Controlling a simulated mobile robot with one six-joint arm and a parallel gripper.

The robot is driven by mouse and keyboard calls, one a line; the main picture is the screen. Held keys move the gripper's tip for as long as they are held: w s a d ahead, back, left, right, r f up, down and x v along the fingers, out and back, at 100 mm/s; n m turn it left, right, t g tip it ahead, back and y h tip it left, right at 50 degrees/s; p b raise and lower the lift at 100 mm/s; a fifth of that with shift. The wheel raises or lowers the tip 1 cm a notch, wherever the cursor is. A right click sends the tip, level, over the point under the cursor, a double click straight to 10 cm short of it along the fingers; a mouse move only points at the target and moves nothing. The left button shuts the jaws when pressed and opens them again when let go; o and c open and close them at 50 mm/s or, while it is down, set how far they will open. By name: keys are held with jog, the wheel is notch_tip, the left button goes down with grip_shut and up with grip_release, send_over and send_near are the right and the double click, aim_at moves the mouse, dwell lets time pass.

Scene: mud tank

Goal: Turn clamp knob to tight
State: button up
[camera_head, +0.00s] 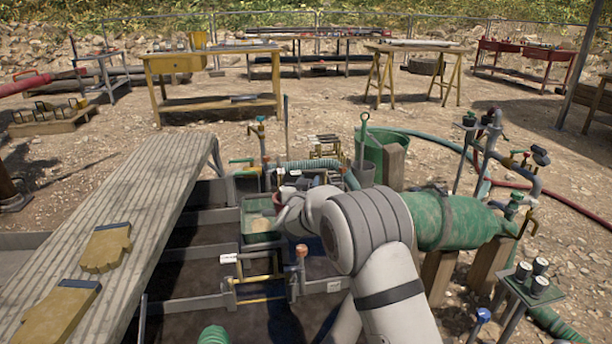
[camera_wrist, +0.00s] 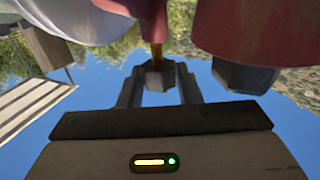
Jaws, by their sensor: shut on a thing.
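In the wrist view, my gripper (camera_wrist: 158,88) is shut on a dark, faceted knob (camera_wrist: 156,73), with one dark finger on each side. A short brass-coloured stem (camera_wrist: 156,52) runs from the knob to a large dark red body (camera_wrist: 160,18), which looks like the clamp and fills the top of that view. I cannot read the knob's turn position. In the head view, my pale arm reaches over the tank and hides most of the gripper and the knob.
A second dark faceted part (camera_wrist: 245,76) sits close to the right of my gripper in the wrist view. In the head view, a ribbed plank (camera_head: 150,190) with yellow gloves (camera_head: 107,247) lies at left. Green pipework (camera_head: 455,222) stands close right of my arm.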

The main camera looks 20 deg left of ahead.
jog(key=shift+a+h+p, duration=0.1)
jog(key=shift+h+p, duration=0.2)
jog(key=o, duration=0.9)
jog(key=shift+o, duration=0.2)
jog(key=shift+s, duration=0.1)
jog(key=s+p, duration=0.2)
jog(key=s, duration=0.5)
jog(key=shift+s, duration=0.3)
jog(key=shift+c, duration=0.3)
